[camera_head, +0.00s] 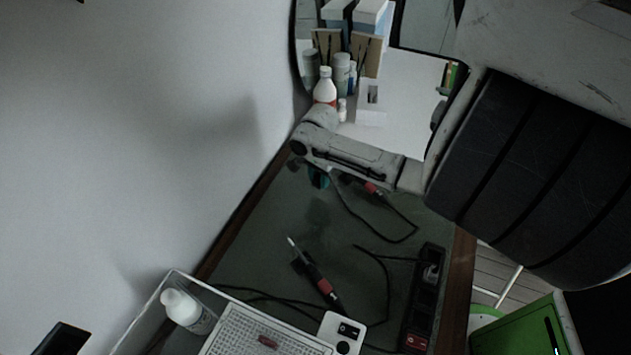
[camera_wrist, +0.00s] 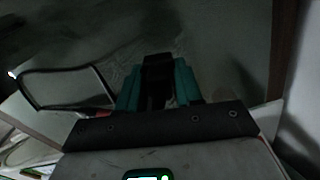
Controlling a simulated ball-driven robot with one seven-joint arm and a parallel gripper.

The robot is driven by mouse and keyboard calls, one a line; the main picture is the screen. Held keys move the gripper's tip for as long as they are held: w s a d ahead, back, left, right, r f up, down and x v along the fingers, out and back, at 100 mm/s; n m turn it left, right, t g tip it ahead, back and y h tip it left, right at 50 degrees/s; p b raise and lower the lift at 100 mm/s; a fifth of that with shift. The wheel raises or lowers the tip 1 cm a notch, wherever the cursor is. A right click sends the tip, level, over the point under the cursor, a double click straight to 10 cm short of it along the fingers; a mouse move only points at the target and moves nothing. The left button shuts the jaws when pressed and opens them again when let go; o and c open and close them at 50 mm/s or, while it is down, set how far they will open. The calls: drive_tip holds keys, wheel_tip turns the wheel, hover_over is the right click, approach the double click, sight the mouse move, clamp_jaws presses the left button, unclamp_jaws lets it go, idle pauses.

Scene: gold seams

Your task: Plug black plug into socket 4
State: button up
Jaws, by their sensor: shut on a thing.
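My gripper (camera_wrist: 158,82) has teal fingers and is shut on the black plug (camera_wrist: 158,67), which sits between them in the wrist view. In the head view my gripper (camera_head: 318,178) shows small below my arm, over the far part of the dark mat; the plug cannot be made out there. The black power strip (camera_head: 424,300) lies along the right side of the mat, apart from my gripper and nearer the camera. A grey plug sits in one of its upper sockets, and a red switch is at its near end. Socket numbers are not readable.
A soldering iron (camera_head: 316,276) with a red band lies mid-mat; another red-banded tool (camera_head: 372,187) lies near my arm. Black cables (camera_head: 385,278) cross the mat. A clear bin with a white bottle (camera_head: 187,310) stands near left. A white bottle (camera_head: 325,90) stands at the back.

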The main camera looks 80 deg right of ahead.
drive_tip(key=s+a+r, duration=0.7)
drive_tip(key=s+r, duration=0.1)
drive_tip(key=s, duration=0.2)
drive_tip(key=shift+a+r+b, duration=0.2)
drive_tip(key=shift+a+b, duration=0.1)
drive_tip(key=shift+b, duration=0.05)
drive_tip(key=shift+s, duration=0.1)
